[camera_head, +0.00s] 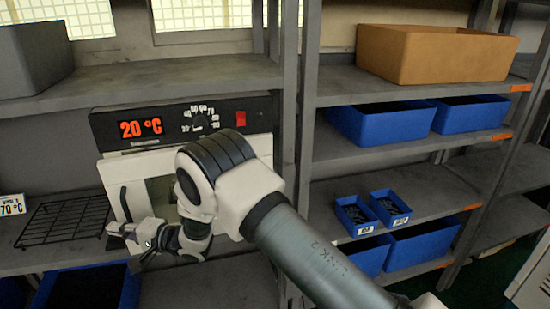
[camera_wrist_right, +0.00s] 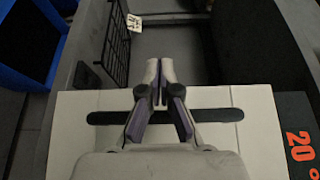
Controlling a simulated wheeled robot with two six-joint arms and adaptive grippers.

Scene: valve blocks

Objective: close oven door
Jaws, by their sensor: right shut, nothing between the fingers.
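The oven (camera_head: 180,125) stands on the shelf, with a dark control panel on top reading 20 °C. Its white door (camera_head: 113,168) faces me, with a dark window partly hidden by my right arm. The door lies close to the oven front; I cannot tell whether a small gap remains. The black door handle (camera_head: 125,204) is upright near the door's left edge. My right gripper (camera_head: 115,230) is shut and empty beside the handle's lower end. In the right wrist view, its closed fingers (camera_wrist_right: 160,75) extend across the handle (camera_wrist_right: 220,115) and past the door's edge. My left gripper is not seen.
A black wire rack (camera_head: 58,222) and a 70 °C card (camera_head: 12,205) lie left of the oven. A blue bin (camera_head: 90,285) sits below. Metal shelf posts (camera_head: 305,110) stand right of the oven; blue bins (camera_head: 375,122) and an orange box (camera_head: 435,55) fill the right shelves.

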